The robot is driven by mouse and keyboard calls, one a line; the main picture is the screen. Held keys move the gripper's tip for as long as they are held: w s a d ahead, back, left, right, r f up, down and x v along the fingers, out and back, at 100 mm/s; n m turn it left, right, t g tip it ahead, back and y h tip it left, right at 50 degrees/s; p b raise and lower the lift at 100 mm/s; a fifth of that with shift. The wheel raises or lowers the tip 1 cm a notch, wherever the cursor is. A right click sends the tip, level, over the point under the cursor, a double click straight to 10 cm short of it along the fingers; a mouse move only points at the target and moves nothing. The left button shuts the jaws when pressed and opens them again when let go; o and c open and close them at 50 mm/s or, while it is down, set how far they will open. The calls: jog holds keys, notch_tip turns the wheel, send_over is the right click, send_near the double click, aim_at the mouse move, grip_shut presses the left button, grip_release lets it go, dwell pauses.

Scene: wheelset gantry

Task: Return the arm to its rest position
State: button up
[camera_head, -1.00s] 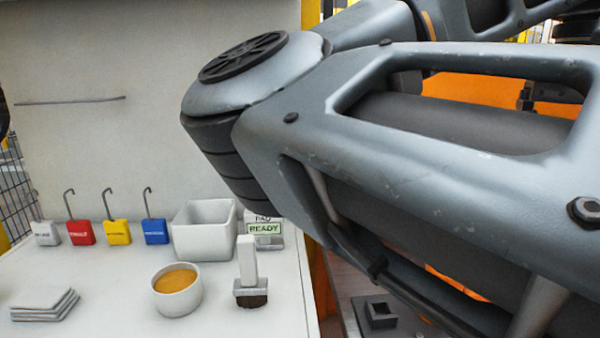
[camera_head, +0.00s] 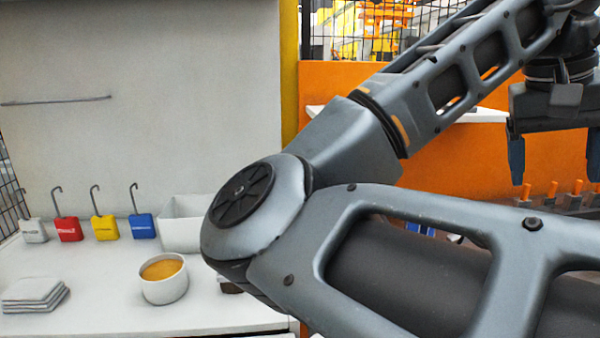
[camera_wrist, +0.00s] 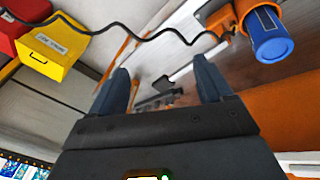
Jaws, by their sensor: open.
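My gripper (camera_head: 553,158) is at the right of the head view, pointing down with its two fingers apart and nothing between them. My arm is bent across the middle and right of that view, its elbow in front of the white table. In the wrist view my gripper (camera_wrist: 160,88) is also open and empty, its fingers set apart over a blurred, tilted background.
A white table (camera_head: 100,318) holds a bowl of orange content (camera_head: 164,282), stacked cloths (camera_head: 33,294), coloured tags (camera_head: 104,227) and a white bin (camera_head: 182,226). An orange panel (camera_head: 460,165) stands behind my arm. The wrist view shows a yellow box (camera_wrist: 50,52) and a blue cylinder (camera_wrist: 270,35).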

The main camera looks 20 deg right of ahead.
jog(key=w+d+f+n+t+h, duration=0.4)
jog(key=d+h, duration=0.4)
jog(key=h, duration=0.5)
jog(key=a+f+n+t+y, duration=0.8)
jog(key=a+f+n+t, duration=0.5)
jog(key=f, duration=0.3)
jog(key=s+a+f+y, duration=0.6)
jog(key=s+a+f, duration=0.3)
jog(key=s+a, duration=0.25)
jog(key=s+a+m+y, duration=0.1)
jog(key=s+a+m, duration=0.2)
jog(key=s, duration=0.5)
jog(key=s+a+m+g+y, duration=0.1)
jog(key=s+a+m+y, duration=0.1)
jog(key=s, duration=0.6)
jog(key=shift+a+r+m, duration=0.3)
jog(key=shift+a+m, duration=0.5)
jog(key=shift+a, duration=0.45)
